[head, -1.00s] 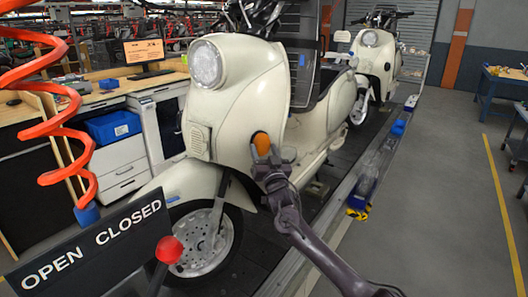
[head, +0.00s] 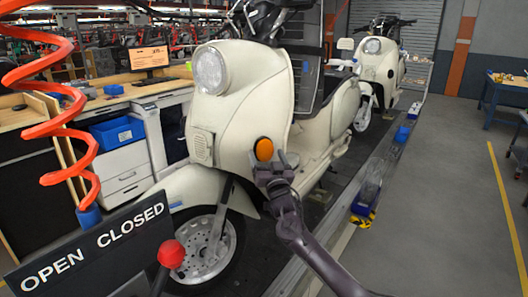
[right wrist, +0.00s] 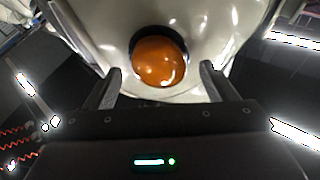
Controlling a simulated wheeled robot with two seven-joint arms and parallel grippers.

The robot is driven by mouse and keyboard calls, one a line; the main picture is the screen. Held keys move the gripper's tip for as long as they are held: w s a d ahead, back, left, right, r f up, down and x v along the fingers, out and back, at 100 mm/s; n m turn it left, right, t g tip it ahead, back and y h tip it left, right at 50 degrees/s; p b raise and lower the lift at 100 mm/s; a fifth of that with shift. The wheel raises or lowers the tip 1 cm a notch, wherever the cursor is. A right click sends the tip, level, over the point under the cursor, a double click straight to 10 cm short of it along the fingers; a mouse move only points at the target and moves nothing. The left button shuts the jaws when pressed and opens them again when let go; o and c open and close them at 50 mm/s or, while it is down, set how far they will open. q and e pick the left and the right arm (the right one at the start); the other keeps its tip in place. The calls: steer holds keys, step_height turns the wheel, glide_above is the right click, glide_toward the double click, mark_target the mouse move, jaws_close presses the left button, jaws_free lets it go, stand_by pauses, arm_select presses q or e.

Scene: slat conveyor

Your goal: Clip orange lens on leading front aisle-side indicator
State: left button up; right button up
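The orange lens (head: 264,149) sits on the front of the nearest cream scooter (head: 250,95), on the side toward the aisle. In the right wrist view the lens (right wrist: 159,62) is a glossy dome in a dark round surround. I cannot tell whether it is fully clipped. My right gripper (head: 272,164) is just below and in front of the lens. Its two fingers stand apart, one on each side of the lens in the wrist view, with visible gaps and nothing between them. My left gripper is not in view.
A second cream scooter (head: 380,65) stands behind on the same line. An OPEN CLOSED sign (head: 95,245), a red-knobbed lever (head: 171,254) and an orange coiled hose (head: 70,120) fill the left foreground. The aisle floor (head: 440,190) is clear.

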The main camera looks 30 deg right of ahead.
steer(key=shift+s+a+f, duration=0.1)
steer(key=shift+s+f, duration=0.1)
steer(key=shift+s, duration=0.05)
steer(key=b+v, duration=0.1)
steer(key=v, duration=0.6)
steer(key=shift+s, duration=0.15)
